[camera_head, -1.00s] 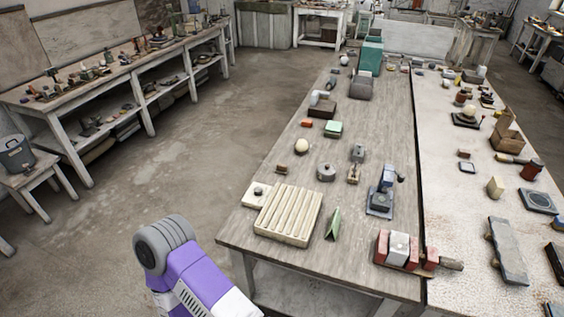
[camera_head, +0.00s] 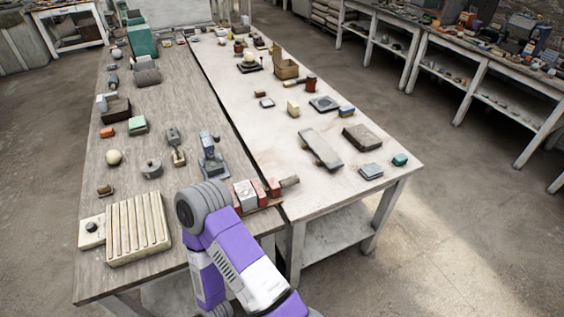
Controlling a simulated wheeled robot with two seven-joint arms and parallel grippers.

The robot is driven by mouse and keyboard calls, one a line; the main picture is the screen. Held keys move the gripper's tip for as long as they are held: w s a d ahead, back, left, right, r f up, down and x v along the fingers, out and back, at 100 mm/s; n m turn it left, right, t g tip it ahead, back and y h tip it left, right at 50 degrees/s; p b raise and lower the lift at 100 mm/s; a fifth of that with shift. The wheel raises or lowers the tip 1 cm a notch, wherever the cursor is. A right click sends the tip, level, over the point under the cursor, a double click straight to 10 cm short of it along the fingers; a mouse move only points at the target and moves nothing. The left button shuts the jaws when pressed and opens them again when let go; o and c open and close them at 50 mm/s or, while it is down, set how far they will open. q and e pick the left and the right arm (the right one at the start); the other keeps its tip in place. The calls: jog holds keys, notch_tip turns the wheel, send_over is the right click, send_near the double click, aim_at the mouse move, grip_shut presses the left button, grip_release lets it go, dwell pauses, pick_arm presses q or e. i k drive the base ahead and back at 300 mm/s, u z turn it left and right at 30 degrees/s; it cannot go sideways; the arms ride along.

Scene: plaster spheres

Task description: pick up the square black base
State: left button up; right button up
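A dark, square-looking base (camera_head: 241,69) lies on the pale right-hand table in the head view, toward its far half. A cream sphere (camera_head: 250,58) rests on it and covers its middle. The base is small in the picture, so its exact shape and thickness are hard to tell. Neither gripper shows in the head view. A purple and white link of one of my arms stands in the foreground, in front of the near table edge, far from the base. Where my fingertips are cannot be seen.
A tan open box (camera_head: 286,70) and a reddish-brown cylinder (camera_head: 311,84) stand to the right of the base. A grey slab (camera_head: 321,149) and a dark block (camera_head: 362,138) lie nearer. A ribbed cream board (camera_head: 138,230) lies on the wooden table (camera_head: 110,285). Floor right of the tables is clear.

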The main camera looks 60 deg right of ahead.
aim_at(214, 167)
jog(key=z, duration=1.95)
